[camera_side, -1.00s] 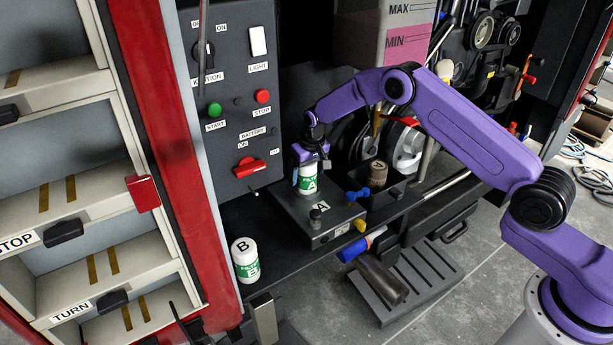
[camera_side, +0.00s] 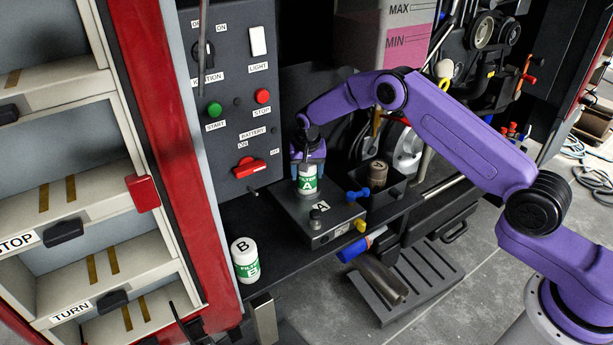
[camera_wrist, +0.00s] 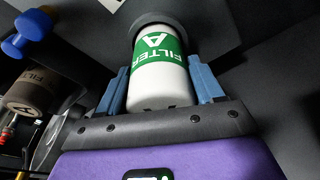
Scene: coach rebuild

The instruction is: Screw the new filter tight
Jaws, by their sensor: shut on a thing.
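The new filter A (camera_side: 307,183), white with a green label, stands upright on the dark block (camera_side: 285,207) marked A in the side view. My gripper (camera_side: 308,180) is shut on it, coming from above and behind. In the wrist view the filter (camera_wrist: 160,80) lies between the two blue fingers of my gripper (camera_wrist: 163,88), its far end against a dark round seat (camera_wrist: 160,20). I cannot tell from the frames how tight it sits.
A white and green filter B (camera_side: 245,260) stands at the front left of the shelf. A brown used filter (camera_side: 377,174) sits in a dark tray to the right, also in the wrist view (camera_wrist: 35,92). A blue knob (camera_side: 358,194) is close by. A control panel (camera_side: 235,100) rises behind left.

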